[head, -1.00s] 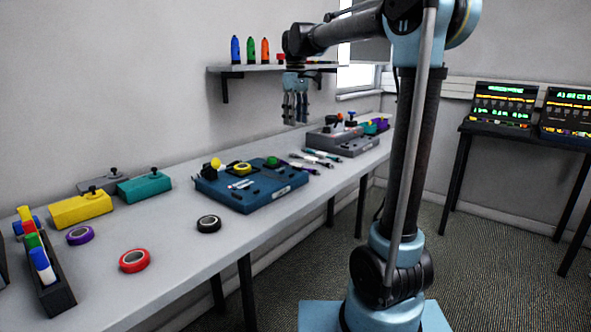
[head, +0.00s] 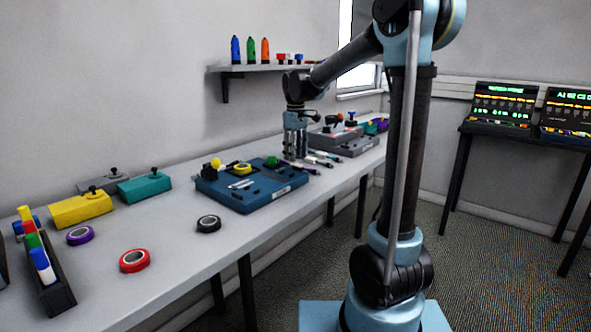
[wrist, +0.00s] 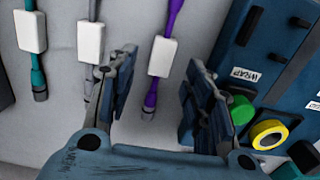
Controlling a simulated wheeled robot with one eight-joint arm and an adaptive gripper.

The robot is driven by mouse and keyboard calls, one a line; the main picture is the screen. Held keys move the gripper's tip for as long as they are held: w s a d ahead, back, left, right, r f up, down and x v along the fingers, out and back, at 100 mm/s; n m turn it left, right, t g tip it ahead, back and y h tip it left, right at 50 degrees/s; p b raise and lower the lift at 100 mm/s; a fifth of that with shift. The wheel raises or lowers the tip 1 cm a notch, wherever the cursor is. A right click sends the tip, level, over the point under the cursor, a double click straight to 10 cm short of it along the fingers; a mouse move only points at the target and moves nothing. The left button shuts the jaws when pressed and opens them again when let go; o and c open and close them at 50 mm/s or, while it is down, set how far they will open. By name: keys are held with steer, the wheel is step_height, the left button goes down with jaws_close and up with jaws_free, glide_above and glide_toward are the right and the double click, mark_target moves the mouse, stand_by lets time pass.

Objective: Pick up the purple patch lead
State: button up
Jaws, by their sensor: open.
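The purple patch lead (wrist: 151,96) lies on the bench with a white tag (wrist: 163,56) around it, and in the wrist view it runs between my two fingers. My gripper (wrist: 162,65) is open, with one finger on each side of the lead; I cannot tell the remaining height. In the head view my gripper (head: 295,155) points down over the leads just behind the blue tray, hiding part of the purple one. A grey lead (wrist: 86,80) and a teal lead (wrist: 37,72), each with a white tag, lie to the left in the wrist view.
The blue tray (wrist: 225,62) stands close beside the right finger, holding a green roll (wrist: 241,110) and a yellow roll (wrist: 268,134). A grey box (head: 345,147) stands beyond the leads. Black (head: 208,223) and red (head: 134,261) tape rolls lie nearer.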

mark_target(295, 164)
steer(key=shift+f, duration=1.8)
steer(key=shift+c, duration=0.6)
jaws_close()
